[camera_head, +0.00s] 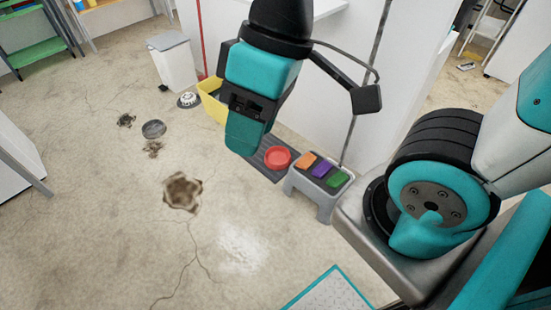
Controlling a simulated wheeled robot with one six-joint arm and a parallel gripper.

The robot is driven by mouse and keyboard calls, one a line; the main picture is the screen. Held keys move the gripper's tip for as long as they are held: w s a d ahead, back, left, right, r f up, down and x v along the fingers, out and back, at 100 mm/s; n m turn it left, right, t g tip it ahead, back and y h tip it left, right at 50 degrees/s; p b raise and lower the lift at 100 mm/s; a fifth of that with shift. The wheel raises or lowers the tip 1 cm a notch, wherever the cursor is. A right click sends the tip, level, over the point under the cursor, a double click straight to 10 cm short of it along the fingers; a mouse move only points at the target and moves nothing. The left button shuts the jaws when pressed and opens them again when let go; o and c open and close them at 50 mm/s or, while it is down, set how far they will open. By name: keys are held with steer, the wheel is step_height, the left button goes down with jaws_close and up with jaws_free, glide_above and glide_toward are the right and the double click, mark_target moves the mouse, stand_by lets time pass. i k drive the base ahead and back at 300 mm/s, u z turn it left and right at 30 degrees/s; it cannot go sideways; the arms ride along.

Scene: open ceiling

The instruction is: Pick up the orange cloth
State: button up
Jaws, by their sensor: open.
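The orange cloth (306,160) is a small flat folded piece on top of a low grey stool (308,186). It lies at the left end of a row, beside a purple piece (321,171) and a green piece (338,178). My gripper (246,135) hangs from the top of the picture, to the left of the stool and apart from the cloth in the picture. It is open, though its fingertips are hard to make out. I see nothing held in it.
A red round dish (277,158) lies on a dark grey mat (262,165) left of the stool. A yellow bin (212,100) and a white bin (174,62) stand behind. A white wall (335,100) rises behind the stool. The floor at left is mostly open.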

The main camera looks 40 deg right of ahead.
mark_target(306, 161)
steer(key=u, duration=0.05)
steer(key=i, duration=0.7)
steer(key=z, duration=0.8)
steer(key=i, duration=0.7)
steer(key=z, duration=0.8)
